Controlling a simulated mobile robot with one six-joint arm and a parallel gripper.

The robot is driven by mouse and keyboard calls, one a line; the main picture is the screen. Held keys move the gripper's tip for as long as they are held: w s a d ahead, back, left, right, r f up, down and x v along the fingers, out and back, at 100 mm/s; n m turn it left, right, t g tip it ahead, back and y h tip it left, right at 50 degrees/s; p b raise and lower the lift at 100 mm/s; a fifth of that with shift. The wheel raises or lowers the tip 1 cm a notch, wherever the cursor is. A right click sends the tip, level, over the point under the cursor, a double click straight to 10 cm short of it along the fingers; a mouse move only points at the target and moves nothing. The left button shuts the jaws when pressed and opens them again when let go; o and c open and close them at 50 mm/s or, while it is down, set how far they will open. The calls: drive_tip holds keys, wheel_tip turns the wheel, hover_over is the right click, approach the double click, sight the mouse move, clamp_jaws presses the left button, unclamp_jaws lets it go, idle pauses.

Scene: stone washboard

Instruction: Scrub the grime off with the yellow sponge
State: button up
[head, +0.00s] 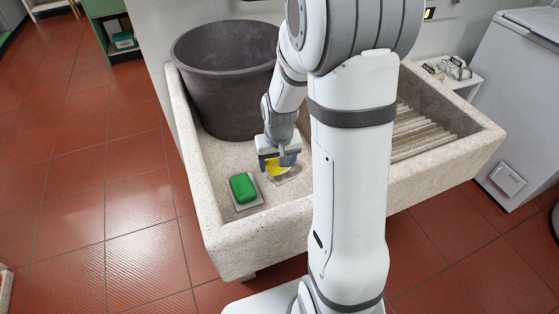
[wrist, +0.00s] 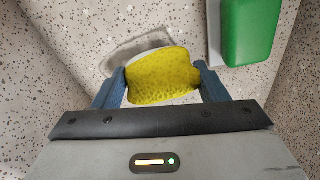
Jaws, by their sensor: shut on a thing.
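The yellow sponge (wrist: 162,76) is between the two blue fingers of my gripper (wrist: 163,85) in the wrist view. My gripper is shut on it. In the head view my gripper (head: 280,164) is low inside the stone sink, and the sponge (head: 274,168) shows partly beneath it. A pale dish (wrist: 125,50) lies just beyond and under the sponge; I cannot tell whether the sponge touches it. The ribbed washboard (head: 418,130) is at the right of the sink, partly hidden by my arm. I cannot make out the grime on it.
A green block (head: 243,187) sits on a small dish in the sink, left of my gripper. A large dark tub (head: 215,85) stands at the back left. The stone sink rim (head: 215,232) surrounds this area. A grey chest (head: 520,90) stands at the right.

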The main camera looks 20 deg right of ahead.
sight(267, 164)
drive_tip(key=shift+a+r, duration=0.15)
drive_tip(key=shift+a, duration=1.45)
drive_tip(key=shift+w+d+r, duration=0.1)
drive_tip(key=shift+d+r, duration=0.05)
drive_tip(key=shift+d, duration=2.1)
drive_tip(key=shift+w+d+r, duration=0.1)
drive_tip(key=shift+d+r, duration=0.1)
drive_tip(key=shift+d, duration=2.05)
drive_tip(key=shift+d+r, duration=0.15)
drive_tip(key=shift+d, duration=2.1)
drive_tip(key=shift+w+r, duration=0.1)
drive_tip(key=shift+r, duration=0.05)
wheel_tip(267, 164, up, 6)
drive_tip(key=p, duration=0.4)
drive_tip(key=shift+d+p, duration=0.2)
drive_tip(key=shift+p, duration=0.15)
drive_tip(key=shift+r, duration=0.1)
wheel_tip(267, 164, up, 3)
drive_tip(key=shift+f+p, duration=0.15)
drive_tip(key=shift+p, duration=0.9)
